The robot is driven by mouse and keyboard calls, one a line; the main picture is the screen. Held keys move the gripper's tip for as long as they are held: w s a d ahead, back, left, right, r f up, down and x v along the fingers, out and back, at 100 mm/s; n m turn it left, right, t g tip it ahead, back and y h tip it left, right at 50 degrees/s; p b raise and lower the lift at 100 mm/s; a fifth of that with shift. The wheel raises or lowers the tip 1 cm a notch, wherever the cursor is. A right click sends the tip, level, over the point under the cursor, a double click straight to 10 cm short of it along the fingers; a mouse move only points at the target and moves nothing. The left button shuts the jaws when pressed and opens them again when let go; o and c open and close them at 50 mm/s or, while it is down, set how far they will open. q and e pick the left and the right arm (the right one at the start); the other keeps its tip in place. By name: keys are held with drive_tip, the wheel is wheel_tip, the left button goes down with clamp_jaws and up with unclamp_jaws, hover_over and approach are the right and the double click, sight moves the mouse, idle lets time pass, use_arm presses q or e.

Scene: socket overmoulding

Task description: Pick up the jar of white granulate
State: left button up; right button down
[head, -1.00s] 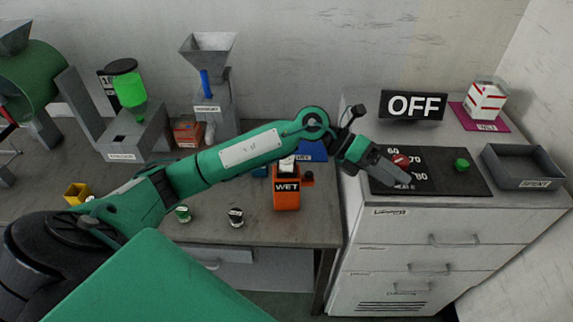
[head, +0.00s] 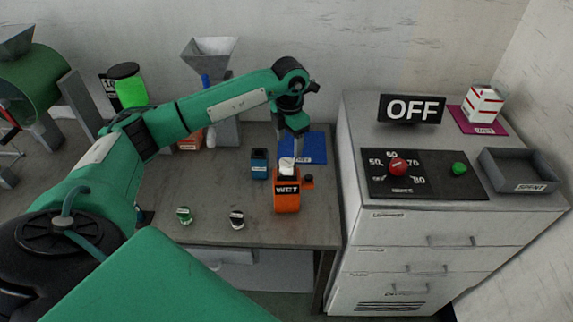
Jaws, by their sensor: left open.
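A small white-topped item (head: 287,165), which looks like the jar of white granulate, stands at the orange unit labelled WET (head: 286,198). I cannot tell whether it sits in the unit or just behind its front. My left gripper (head: 297,152) points down just above and behind the white item. It is open, with its fingers thin and partly hidden against the blue mat, and holds nothing that I can see. Whether a finger touches the item cannot be told. My right gripper is not in view.
A blue mat (head: 318,148) and a small teal box (head: 259,163) flank the gripper. Two small striped pieces, one green (head: 184,215) and one black (head: 237,219), lie in front. A cabinet with a red knob (head: 398,167) and OFF sign (head: 411,108) stands right.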

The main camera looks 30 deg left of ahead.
sight(287, 161)
use_arm(q)
wheel_tip(287, 161, down, 2)
drive_tip(key=shift+f+p, duration=0.2)
drive_tip(key=shift+p, duration=0.1)
drive_tip(key=shift+s+f+p, duration=0.15)
drive_tip(key=shift+f+p, duration=0.05)
drive_tip(key=shift+p, duration=0.1)
drive_tip(key=f+p, duration=0.1)
drive_tip(key=f, duration=0.1)
drive_tip(key=f+p, duration=0.1)
drive_tip(key=f, duration=0.1)
drive_tip(key=shift+s+p, duration=0.3)
drive_tip(key=shift+s, duration=0.1)
drive_tip(key=shift+w+f, duration=0.1)
drive_tip(key=shift+f, duration=0.3)
drive_tip(key=c, duration=1)
